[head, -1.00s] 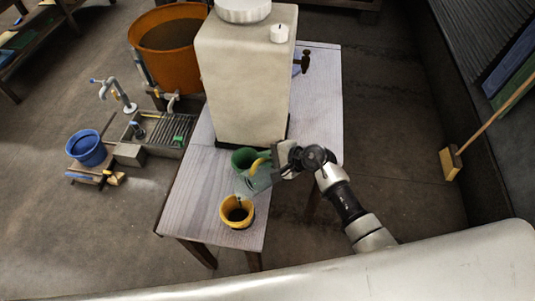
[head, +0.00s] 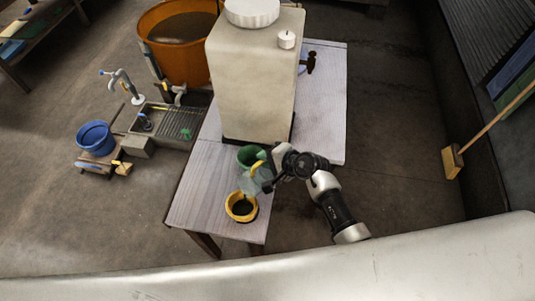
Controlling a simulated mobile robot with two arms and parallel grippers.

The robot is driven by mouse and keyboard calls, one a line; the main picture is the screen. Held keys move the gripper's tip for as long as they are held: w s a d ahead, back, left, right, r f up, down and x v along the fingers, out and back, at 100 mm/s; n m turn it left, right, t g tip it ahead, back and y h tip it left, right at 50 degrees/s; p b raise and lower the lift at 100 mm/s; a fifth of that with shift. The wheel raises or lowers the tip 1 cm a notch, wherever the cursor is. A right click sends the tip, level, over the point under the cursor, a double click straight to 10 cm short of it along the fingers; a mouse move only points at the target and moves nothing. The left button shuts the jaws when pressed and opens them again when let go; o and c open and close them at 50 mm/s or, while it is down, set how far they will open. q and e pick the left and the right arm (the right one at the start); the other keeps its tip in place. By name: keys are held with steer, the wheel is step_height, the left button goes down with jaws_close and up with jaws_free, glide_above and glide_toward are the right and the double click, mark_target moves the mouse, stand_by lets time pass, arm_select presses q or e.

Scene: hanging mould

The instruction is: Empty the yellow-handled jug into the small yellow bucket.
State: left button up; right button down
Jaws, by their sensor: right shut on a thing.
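The yellow-handled jug (head: 251,184) is grey and see-through, and its yellow handle is turned up. My right gripper (head: 266,181) is shut on it and holds it tilted, with its mouth down to the left above the small yellow bucket (head: 234,213). The bucket stands upright near the table's front edge, with dark content inside. A thin dark streak shows between the jug's mouth and the bucket, too small to be sure it is liquid. How much is left in the jug cannot be told. My left gripper is not in view.
A green container (head: 247,153) stands just behind the jug on the wooden table (head: 200,190). A tall cream tank (head: 250,85) fills the table's middle, and a hammer (head: 309,62) lies right of it. An orange tub (head: 180,65) and a blue bucket (head: 95,138) are to the left.

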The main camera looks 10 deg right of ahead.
mark_target(255, 166)
steer(key=shift+s+a+r+p, duration=0.15)
steer(key=shift+a+r+p, duration=0.05)
steer(key=shift+r+p, duration=0.2)
steer(key=shift+s+a+n+t, duration=0.1)
steer(key=shift+n+t, duration=0.2)
steer(key=shift+s+a+r+n+h, duration=0.25)
steer(key=shift+s+a+n+h, duration=0.2)
steer(key=shift+a+h, duration=0.15)
steer(key=shift+s+a+r+n+t+h, duration=0.4)
steer(key=shift+s+a+r+t, duration=0.2)
steer(key=shift+a+r+t, duration=0.1)
steer(key=shift+a, duration=0.1)
stand_by(1.2)
